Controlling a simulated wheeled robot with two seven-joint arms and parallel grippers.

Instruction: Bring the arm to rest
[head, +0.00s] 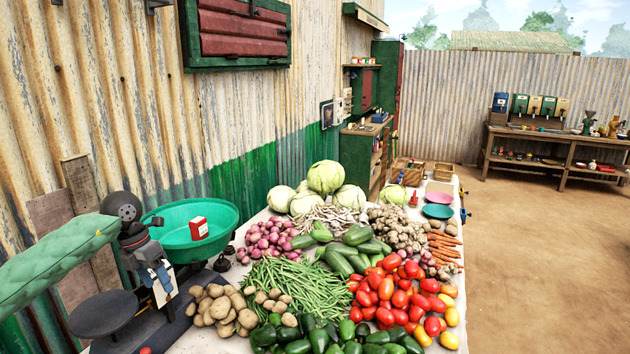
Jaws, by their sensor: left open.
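My left arm, in a green sleeve, comes in from the left. My left gripper (163,284) is open and points down, with nothing seen between its fingers. It is above the balance's dark base, between the green pan (178,222) and the round black plate (104,313). The green pan sits higher than the black plate and holds a small red and white box (198,228). My gripper hides part of the balance, so I cannot tell whether it touches it. My right gripper is not in view.
Small black weights (222,263) stand beside the balance. Potatoes (222,309), green beans (288,288), tomatoes (395,290) and other vegetables crowd the table. A corrugated wall (120,120) rises close behind. Open dirt floor (540,260) lies to the right.

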